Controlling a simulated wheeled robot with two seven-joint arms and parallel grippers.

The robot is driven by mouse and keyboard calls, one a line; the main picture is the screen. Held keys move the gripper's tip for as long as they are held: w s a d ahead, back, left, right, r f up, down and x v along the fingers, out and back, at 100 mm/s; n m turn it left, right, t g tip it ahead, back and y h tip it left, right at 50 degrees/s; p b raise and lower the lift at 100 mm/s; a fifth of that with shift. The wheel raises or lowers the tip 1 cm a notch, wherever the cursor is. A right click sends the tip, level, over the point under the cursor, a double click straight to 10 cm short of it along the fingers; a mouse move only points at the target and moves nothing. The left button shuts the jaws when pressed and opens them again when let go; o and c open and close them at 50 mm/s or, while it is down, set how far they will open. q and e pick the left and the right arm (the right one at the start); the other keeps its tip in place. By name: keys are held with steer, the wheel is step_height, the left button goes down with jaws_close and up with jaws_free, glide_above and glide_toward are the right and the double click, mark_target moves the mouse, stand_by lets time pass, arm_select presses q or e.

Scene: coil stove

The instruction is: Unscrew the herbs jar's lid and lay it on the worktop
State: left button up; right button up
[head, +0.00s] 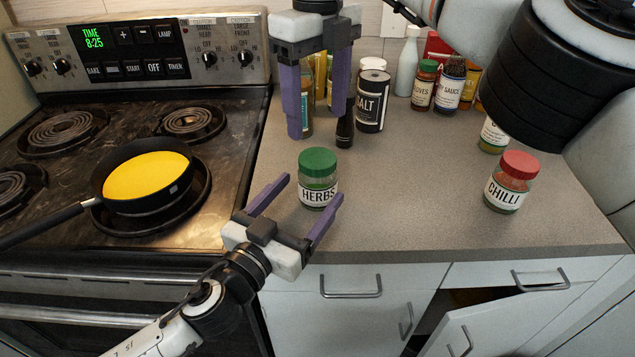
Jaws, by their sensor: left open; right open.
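The herbs jar (317,190) stands upright on the worktop (410,190), near its front edge, with a green lid (318,162) on it. Its label reads HERBS. My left gripper (307,202) is the lower one; it is open, with its purple fingers pointing up and right on either side of the jar's lower part. Whether a finger touches the glass I cannot tell. My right gripper (317,128) is open above and behind the lid, its fingers pointing down. The lid shows below its fingertips, apart from them.
A chilli jar (511,182) with a red lid stands to the right. A salt container (372,97), a dark bottle (346,122) and several jars stand at the back. A pan (145,178) with yellow contents sits on the stove. The worktop between herbs and chilli is clear. A cupboard door (470,335) stands ajar.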

arm_select(q)
steer(key=shift+x, duration=2.35)
